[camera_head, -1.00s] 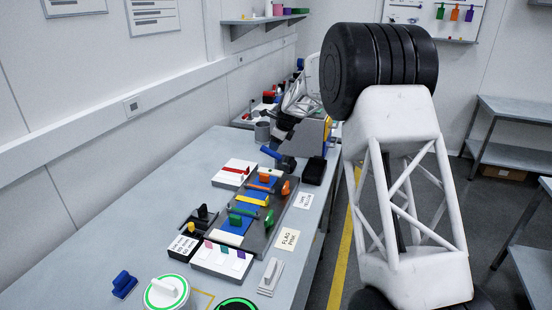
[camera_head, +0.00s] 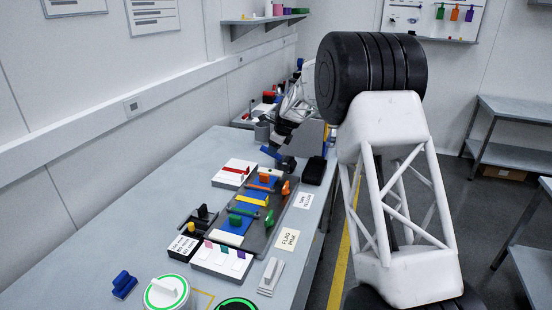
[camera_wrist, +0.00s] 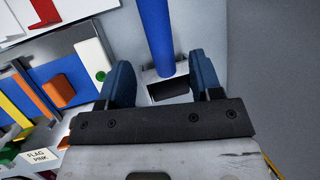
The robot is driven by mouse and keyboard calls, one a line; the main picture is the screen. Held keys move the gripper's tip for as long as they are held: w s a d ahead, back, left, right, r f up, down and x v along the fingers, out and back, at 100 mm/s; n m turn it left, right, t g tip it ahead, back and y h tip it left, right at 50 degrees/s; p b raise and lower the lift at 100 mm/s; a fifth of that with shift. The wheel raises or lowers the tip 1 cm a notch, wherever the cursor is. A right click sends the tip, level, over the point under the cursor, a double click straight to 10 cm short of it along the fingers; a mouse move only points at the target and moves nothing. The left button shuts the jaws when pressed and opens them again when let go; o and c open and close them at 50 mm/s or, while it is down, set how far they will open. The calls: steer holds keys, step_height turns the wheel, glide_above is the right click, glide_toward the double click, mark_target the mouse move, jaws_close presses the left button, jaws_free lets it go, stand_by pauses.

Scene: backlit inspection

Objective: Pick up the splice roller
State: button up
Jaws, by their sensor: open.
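A blue cylinder (camera_wrist: 154,35), which looks like part of the splice roller, runs down from the top edge of the wrist view. Its near end lies between the two blue fingers of my gripper (camera_wrist: 160,65), with a gap on each side. A pale block with a dark face (camera_wrist: 168,90) shows just below it, partly hidden by my gripper; I cannot tell whether they are joined. In the head view the blue cylinder (camera_head: 270,153) lies at the far end of the bench, just below my gripper (camera_head: 279,141). My gripper is open and holds nothing.
A grey tray (camera_head: 262,240) with coloured pieces lies nearer on the bench. A black box (camera_head: 315,170) stands to the right of the cylinder, near the bench edge. A white board with a red bar (camera_head: 234,173) lies to the left. The bench's left side (camera_head: 150,215) is clear.

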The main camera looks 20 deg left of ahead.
steer(key=shift+f, duration=0.15)
steer(key=shift+x, duration=2.5)
steer(key=shift+w+d, duration=0.1)
steer(key=shift+c, duration=0.4)
steer(key=c, duration=0.9)
step_height(320, 180, up, 10)
